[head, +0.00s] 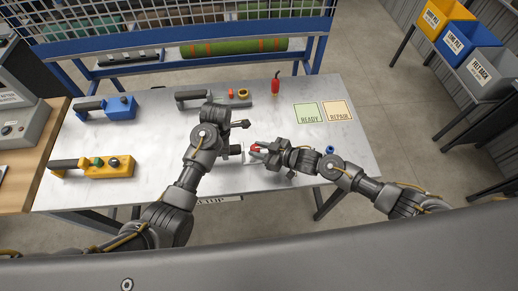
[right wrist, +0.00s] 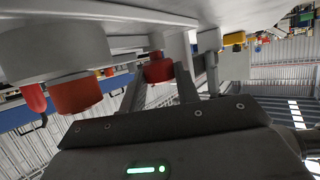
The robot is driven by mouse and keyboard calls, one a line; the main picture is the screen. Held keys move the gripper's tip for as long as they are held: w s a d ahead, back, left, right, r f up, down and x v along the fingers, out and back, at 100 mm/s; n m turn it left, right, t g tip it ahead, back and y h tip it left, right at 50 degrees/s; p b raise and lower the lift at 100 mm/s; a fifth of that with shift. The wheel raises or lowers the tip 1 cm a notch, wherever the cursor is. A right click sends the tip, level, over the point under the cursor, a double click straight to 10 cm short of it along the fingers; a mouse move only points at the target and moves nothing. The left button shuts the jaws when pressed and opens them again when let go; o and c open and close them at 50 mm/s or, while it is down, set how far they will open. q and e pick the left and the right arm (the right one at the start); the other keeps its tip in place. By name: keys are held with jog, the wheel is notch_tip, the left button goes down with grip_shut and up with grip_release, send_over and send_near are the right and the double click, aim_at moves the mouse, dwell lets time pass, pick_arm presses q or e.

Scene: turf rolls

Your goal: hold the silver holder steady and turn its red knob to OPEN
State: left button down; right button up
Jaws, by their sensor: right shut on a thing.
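The silver holder (head: 250,157) lies near the table's front middle, largely hidden by my grippers. My right gripper (head: 262,152) comes from the right and is shut on its red knob (head: 255,147). In the right wrist view the red knob (right wrist: 158,69) sits between the two fingers. My left gripper (head: 239,138) is at the holder's left side; whether its jaws touch or grip the holder is unclear. The knob's mark for OPEN cannot be read.
A blue tool (head: 121,108) and a yellow tool (head: 110,166) lie at left. A grey tool (head: 232,103) and a red bottle (head: 276,86) are at the back. A green READY card (head: 308,111) and an orange REPAIR card (head: 339,109) lie at right, with bare table around.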

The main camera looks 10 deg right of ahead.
pick_arm(q)
jog(key=shift+f, duration=0.1)
pick_arm(e)
jog(key=n+g, duration=0.1)
jog(key=n+g+y, duration=0.1)
jog(key=n+g, duration=0.1)
jog(key=shift+w+d+y, duration=0.15)
jog(key=shift+w+y, duration=0.15)
jog(key=shift+w, duration=0.05)
jog(key=shift+s+n+g, duration=0.1)
jog(key=shift+n+g, duration=0.6)
jog(key=shift+g, duration=0.2)
jog(key=o, duration=1)
jog(key=shift+y, duration=0.3)
jog(key=shift+c, duration=0.2)
jog(key=v, duration=1.2)
jog(key=shift+s, duration=0.1)
